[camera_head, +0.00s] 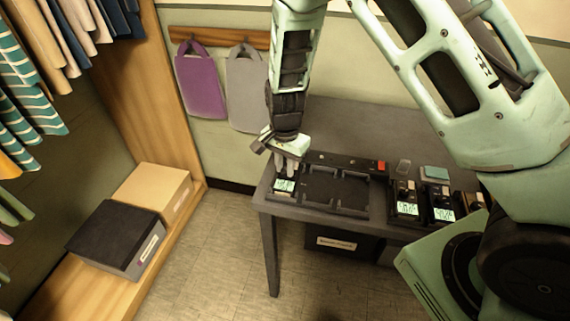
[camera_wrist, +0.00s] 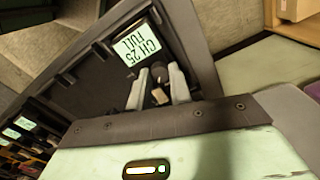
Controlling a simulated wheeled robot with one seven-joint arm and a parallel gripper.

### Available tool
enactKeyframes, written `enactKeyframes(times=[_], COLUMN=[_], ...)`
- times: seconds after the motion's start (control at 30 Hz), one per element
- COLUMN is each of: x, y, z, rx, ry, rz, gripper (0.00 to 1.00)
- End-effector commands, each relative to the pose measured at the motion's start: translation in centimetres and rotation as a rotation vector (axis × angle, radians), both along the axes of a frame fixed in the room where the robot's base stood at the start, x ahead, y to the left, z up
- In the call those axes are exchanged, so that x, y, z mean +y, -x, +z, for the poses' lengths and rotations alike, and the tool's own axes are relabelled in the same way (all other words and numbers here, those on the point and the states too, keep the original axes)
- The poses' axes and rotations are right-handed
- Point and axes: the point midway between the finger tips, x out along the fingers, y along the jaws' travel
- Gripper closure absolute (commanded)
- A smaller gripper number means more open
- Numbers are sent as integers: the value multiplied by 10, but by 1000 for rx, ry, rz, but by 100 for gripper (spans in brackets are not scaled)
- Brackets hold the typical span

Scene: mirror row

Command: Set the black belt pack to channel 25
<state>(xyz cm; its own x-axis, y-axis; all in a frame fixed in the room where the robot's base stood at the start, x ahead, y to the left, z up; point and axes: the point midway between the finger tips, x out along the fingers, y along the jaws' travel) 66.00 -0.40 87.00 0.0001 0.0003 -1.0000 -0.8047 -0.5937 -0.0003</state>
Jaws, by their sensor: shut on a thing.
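The black belt pack (camera_head: 284,186) sits at the left end of the dark charging tray (camera_head: 335,196) on the table. Its lit screen (camera_wrist: 139,50) reads "CH 25 FULL" in the wrist view. My gripper (camera_head: 287,166) points down over the pack. In the wrist view its two pale fingertips (camera_wrist: 159,88) are closed around a small dark knob (camera_wrist: 158,72) beside the screen. The fingers hide part of the pack's top, and a small tan part shows between them.
More packs with lit screens (camera_head: 407,206) (camera_head: 441,212) stand to the right on the table (camera_head: 275,207). A red block (camera_head: 381,166) and a teal box (camera_head: 436,173) lie behind. The tray's middle is empty. Boxes (camera_head: 117,238) rest on the wooden shelf at left.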

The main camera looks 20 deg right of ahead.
Motion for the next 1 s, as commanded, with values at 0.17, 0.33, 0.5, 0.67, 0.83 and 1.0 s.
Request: enactKeyframes(times=[0.17,0.33,0.5,0.67,0.83,1.0], x=[0,0,0,1,1,1], y=[0,0,0,-1,-1,-1], z=[0,0,2,20,56,97], rx=[0,0,-1,-3,-6,-5], ry=[0,0,-1,-1,-2,-3], rz=[1,1,2,3,2,4], gripper=[71,70,70,70,70,70])
